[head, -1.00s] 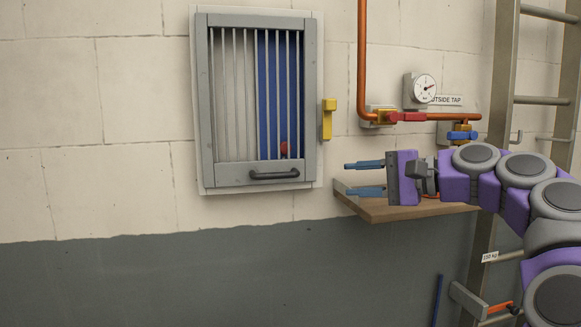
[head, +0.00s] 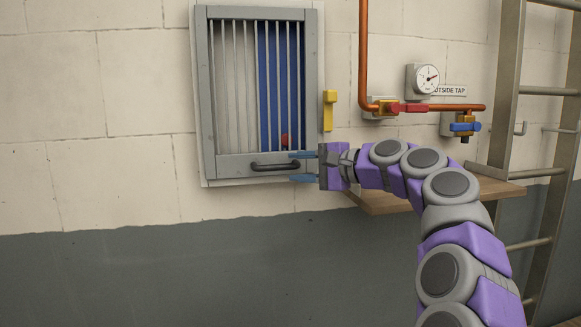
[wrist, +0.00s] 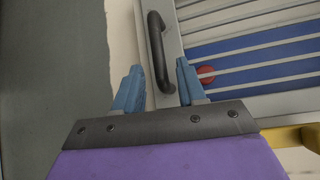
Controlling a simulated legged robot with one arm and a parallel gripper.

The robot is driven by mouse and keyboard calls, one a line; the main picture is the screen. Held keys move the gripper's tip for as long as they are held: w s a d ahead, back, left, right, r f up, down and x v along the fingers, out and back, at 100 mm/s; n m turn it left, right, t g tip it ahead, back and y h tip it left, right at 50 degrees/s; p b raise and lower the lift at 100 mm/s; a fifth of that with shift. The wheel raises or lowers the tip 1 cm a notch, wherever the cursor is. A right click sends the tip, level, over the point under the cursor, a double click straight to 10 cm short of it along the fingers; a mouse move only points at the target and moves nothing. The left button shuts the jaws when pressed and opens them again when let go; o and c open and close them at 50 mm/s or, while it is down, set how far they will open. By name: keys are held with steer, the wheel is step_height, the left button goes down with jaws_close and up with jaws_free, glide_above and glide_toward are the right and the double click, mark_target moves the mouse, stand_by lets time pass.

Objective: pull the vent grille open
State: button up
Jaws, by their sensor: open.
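The vent grille (head: 212,120) is a grey frame with thin vertical bars on the wall, and it looks shut. Its dark bar handle (head: 262,166) runs across the bottom rail. My gripper (head: 303,167) is open and empty, with its blue fingers pointing left at the handle's right end. In the wrist view, the handle (wrist: 158,50) lies just beyond and between the open fingertips (wrist: 160,78). I cannot tell from these frames whether a finger touches the handle. Behind the bars are a blue panel and a red round thing (wrist: 206,75).
A yellow latch-like piece (head: 329,110) sits on the wall right of the grille. A copper pipe (head: 363,50) with a red-handled valve, a gauge (head: 424,78) and a blue tap are further right. A wooden shelf (head: 395,204) is behind my arm, and a ladder (head: 505,90) stands at the right.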

mark_target(285, 167)
steer(key=a, duration=0.5)
steer(key=w+a, duration=0.1)
steer(key=a, duration=0.1)
steer(key=shift+a+f, duration=0.25)
steer(key=shift+f, duration=0.1)
steer(key=shift+s+a, duration=0.1)
steer(key=shift+a, duration=0.25)
steer(key=d, duration=0.1)
steer(key=w+d, duration=0.1)
steer(key=d, duration=0.1)
steer(key=shift+d, duration=0.2)
steer(key=shift+c, duration=0.4)
steer(key=shift+s+d+r, duration=0.15)
steer(key=shift+s+d, duration=0.15)
steer(key=c, duration=0.3)
steer(key=shift+a, duration=0.75)
jaws_close()
